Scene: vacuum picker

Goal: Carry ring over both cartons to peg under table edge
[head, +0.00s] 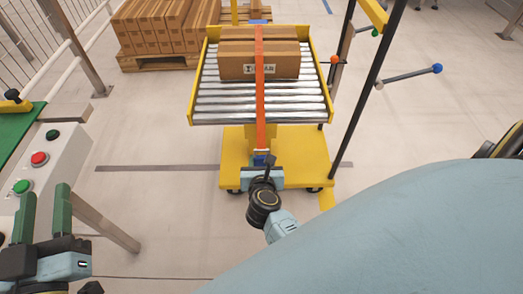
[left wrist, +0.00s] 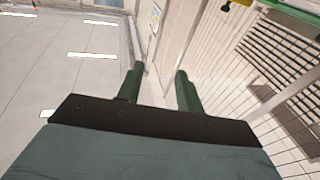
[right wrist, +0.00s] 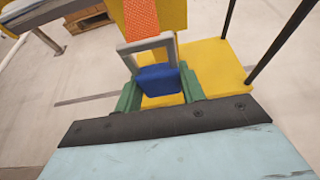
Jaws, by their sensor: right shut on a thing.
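Two brown cartons (head: 259,66) sit one behind the other on the roller table (head: 212,112). An orange strap (head: 260,105) runs over both and hangs past the near edge. At its lower end is the grey rectangular ring (right wrist: 147,50) with a blue tab (right wrist: 158,78). My right gripper (head: 263,165), also in the right wrist view (right wrist: 157,90), is shut on the blue tab, in front of and below the table edge. I cannot make out the peg. My left gripper (head: 43,205) is open and empty at the lower left; its fingers stand apart in the left wrist view (left wrist: 160,85).
The table stands on a yellow wheeled base (head: 235,150). Black posts (head: 372,75) and a rod with a blue ball (head: 437,68) stand at its right. A button box (head: 45,165) is at the left. Stacked cartons on a pallet (head: 155,62) are behind. Floor between is clear.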

